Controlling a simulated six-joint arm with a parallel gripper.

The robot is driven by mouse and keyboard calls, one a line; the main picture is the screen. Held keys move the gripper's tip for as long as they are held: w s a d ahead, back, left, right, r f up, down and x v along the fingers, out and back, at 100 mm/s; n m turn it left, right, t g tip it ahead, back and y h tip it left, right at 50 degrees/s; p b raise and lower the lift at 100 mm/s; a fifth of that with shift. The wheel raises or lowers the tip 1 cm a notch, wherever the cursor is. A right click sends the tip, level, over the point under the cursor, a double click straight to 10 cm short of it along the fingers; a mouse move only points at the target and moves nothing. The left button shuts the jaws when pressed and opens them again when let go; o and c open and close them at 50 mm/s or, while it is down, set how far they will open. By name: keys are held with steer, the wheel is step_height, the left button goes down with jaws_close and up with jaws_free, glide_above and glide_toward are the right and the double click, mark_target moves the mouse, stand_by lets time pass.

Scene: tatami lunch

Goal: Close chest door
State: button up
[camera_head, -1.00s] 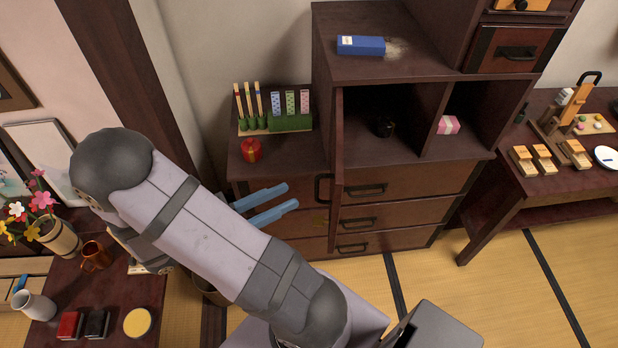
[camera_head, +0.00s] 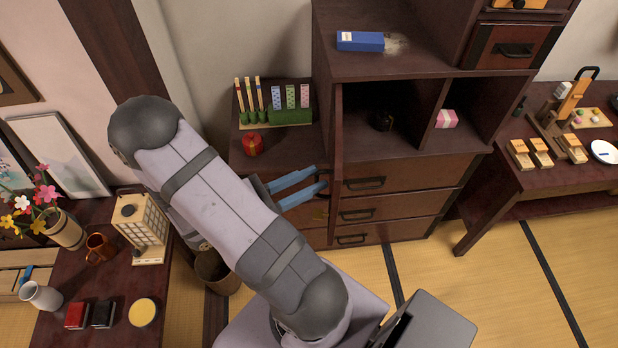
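The chest (camera_head: 405,172) is dark brown wood, with an open compartment (camera_head: 385,115) at its upper middle. Its door (camera_head: 337,150) stands open, seen nearly edge-on at the compartment's left side. A dark handle (camera_head: 323,176) sticks out on the left of that door. My gripper (camera_head: 318,179) has two blue fingers, spread apart, with their tips at the handle. I cannot tell whether they touch it or have it between them.
A dark round object (camera_head: 381,121) sits inside the compartment, and a pink-white box (camera_head: 446,119) in the one beside it. A blue box (camera_head: 360,41) lies on top. Left of the door, a low cabinet carries a red ornament (camera_head: 253,145). Tatami floor (camera_head: 420,275) is clear in front.

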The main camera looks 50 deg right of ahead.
jaws_close()
stand_by(1.4)
